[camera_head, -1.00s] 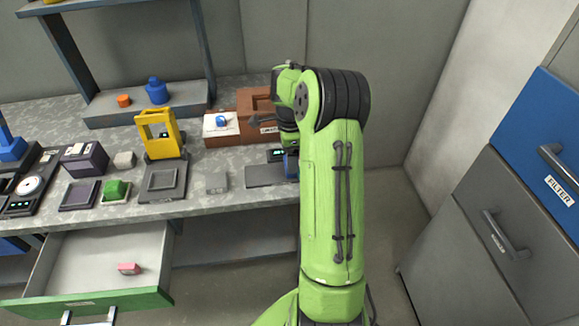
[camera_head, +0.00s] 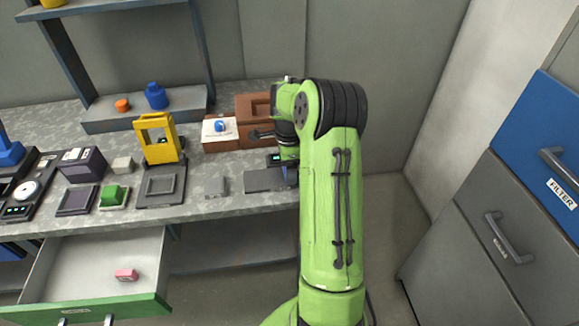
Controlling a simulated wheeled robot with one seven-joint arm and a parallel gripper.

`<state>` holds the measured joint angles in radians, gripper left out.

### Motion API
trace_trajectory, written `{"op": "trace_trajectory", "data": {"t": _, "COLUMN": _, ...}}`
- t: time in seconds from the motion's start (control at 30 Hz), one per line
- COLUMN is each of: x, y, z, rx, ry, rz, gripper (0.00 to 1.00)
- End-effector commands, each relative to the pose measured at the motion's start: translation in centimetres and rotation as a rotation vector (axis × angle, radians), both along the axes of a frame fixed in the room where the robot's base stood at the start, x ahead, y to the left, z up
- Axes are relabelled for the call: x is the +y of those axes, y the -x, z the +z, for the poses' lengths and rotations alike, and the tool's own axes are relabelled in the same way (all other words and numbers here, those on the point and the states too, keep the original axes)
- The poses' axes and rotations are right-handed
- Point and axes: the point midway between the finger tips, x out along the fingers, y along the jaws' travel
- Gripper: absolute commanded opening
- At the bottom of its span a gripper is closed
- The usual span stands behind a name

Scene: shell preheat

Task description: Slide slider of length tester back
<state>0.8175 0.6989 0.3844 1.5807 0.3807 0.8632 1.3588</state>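A flat dark grey device (camera_head: 262,181), which looks like the length tester, lies at the right front of the counter. A small lit display (camera_head: 275,157) shows at its back edge. A bit of blue, perhaps the slider, shows at its right end, mostly covered by my green arm. My gripper (camera_head: 263,134) is mostly hidden behind my arm's wrist joint. Only a dark part of it sticks out to the left, above and behind the device. I cannot see its fingertips clearly, whether it touches the slider, or whether it is open.
A brown box (camera_head: 255,108) and a white panel with a blue knob (camera_head: 220,126) stand behind the device. A small grey block (camera_head: 216,187) and a yellow frame (camera_head: 157,140) are to its left. A drawer (camera_head: 95,262) stands open in front. Cabinets are at the right.

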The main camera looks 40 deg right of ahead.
Motion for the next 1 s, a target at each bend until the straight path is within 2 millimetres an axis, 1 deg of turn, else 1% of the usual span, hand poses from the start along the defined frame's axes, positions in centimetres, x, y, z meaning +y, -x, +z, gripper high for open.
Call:
{"op": "trace_trajectory", "data": {"t": 0.27, "x": 3.4, "y": -2.4, "z": 0.1, "rx": -0.002, "ry": 0.0, "rz": 0.005, "gripper": 0.13}}
{"op": "trace_trajectory", "data": {"t": 0.53, "x": 3.8, "y": -2.6, "z": 0.1, "rx": -0.005, "ry": -0.002, "rz": 0.004, "gripper": 0.13}}
{"op": "trace_trajectory", "data": {"t": 0.57, "x": 3.8, "y": -2.6, "z": 0.1, "rx": -0.005, "ry": -0.002, "rz": 0.004, "gripper": 0.7}}
{"op": "trace_trajectory", "data": {"t": 0.6, "x": 3.8, "y": -2.6, "z": 0.1, "rx": -0.005, "ry": -0.002, "rz": 0.004, "gripper": 0.74}}
{"op": "trace_trajectory", "data": {"t": 0.87, "x": 3.7, "y": -2.5, "z": 0.2, "rx": -0.003, "ry": -0.001, "rz": 0.002, "gripper": 0.74}}
{"op": "trace_trajectory", "data": {"t": 0.97, "x": 3.6, "y": -2.6, "z": 1.3, "rx": -0.004, "ry": 0.001, "rz": 0.002, "gripper": 0.74}}
{"op": "trace_trajectory", "data": {"t": 1.0, "x": 3.6, "y": -2.6, "z": 2.1, "rx": -0.004, "ry": 0.001, "rz": 0.002, "gripper": 0.74}}
